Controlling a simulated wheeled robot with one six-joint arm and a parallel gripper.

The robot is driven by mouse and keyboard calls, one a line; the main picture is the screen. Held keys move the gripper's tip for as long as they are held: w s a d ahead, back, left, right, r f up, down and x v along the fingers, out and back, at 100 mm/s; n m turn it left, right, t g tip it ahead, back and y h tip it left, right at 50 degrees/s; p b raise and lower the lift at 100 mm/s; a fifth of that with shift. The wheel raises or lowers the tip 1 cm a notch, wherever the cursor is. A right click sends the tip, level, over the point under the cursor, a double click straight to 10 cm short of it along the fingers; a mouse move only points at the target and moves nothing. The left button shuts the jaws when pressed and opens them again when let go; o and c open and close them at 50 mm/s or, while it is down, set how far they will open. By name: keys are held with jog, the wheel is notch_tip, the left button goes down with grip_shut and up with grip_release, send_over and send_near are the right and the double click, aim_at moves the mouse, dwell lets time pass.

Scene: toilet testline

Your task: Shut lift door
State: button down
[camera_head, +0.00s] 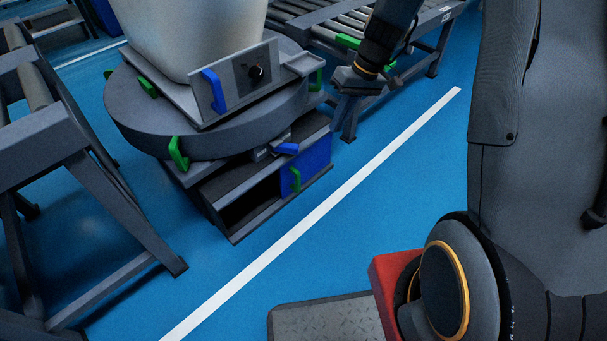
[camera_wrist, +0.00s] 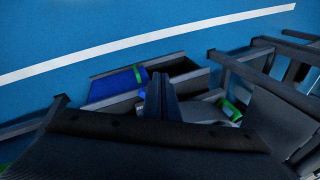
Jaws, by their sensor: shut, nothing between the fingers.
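The lift (camera_head: 265,222) is the dark grey base under a round turntable, at the upper left of the head view. Its blue door panel (camera_head: 310,163) with a green handle (camera_head: 295,180) covers the right part of the front. A dark opening shows to the left of the panel. In the wrist view the blue door panel (camera_wrist: 113,85) and green handle (camera_wrist: 138,75) lie left of my fingers. My gripper (camera_head: 346,122) points down near the lift's right end, apart from the door handle as far as I can see. Its fingers (camera_wrist: 161,92) are closed together and empty.
A pale toilet body (camera_head: 190,35) stands on the turntable (camera_head: 135,110). A blue handle (camera_head: 287,148) juts out above the door. Roller conveyors stand at left (camera_head: 75,140) and behind (camera_head: 345,20). Blue floor with a white line (camera_head: 320,210) is clear in front.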

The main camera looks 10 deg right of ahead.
jog(key=w+d+f+n+t+y+b, duration=0.1)
jog(key=w+f+b, duration=0.65)
jog(key=f, duration=0.65)
jog(key=w+d+f+n+t+y+b, duration=0.15)
jog(key=w+f+b, duration=0.35)
jog(key=w+f, duration=0.7)
jog(key=s+a+f+b, duration=0.3)
jog(key=a+f+b, duration=0.2)
jog(key=a+f, duration=0.3)
notch_tip(320, 180, down, 2)
jog(key=shift+a+f, duration=0.2)
jog(key=shift+a, duration=0.15)
jog(key=shift+a+g, duration=0.1)
jog(key=shift+g, duration=0.25)
